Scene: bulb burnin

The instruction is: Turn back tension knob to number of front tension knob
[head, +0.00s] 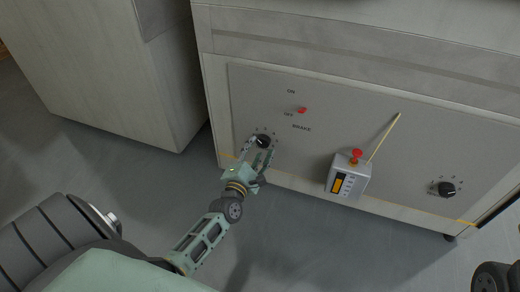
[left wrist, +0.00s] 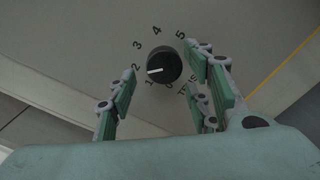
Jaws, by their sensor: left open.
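A black knob (head: 263,141) sits on the left part of the grey panel, and a second black knob (head: 447,188) sits at its right. Which one is the front or back tension knob cannot be told. My left gripper (head: 257,152) is open at the left knob. In the left wrist view, this knob (left wrist: 163,65) lies just beyond and between the open fingers (left wrist: 164,88), with no clear contact. Its white mark points left and slightly down, between 1 and 2. Numbers ring it, some partly hidden by the right-hand fingers. The right knob's setting is too small to read.
A red switch (head: 302,110) is above the left knob, near ON, OFF and BRAKE labels. Open floor lies in front.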

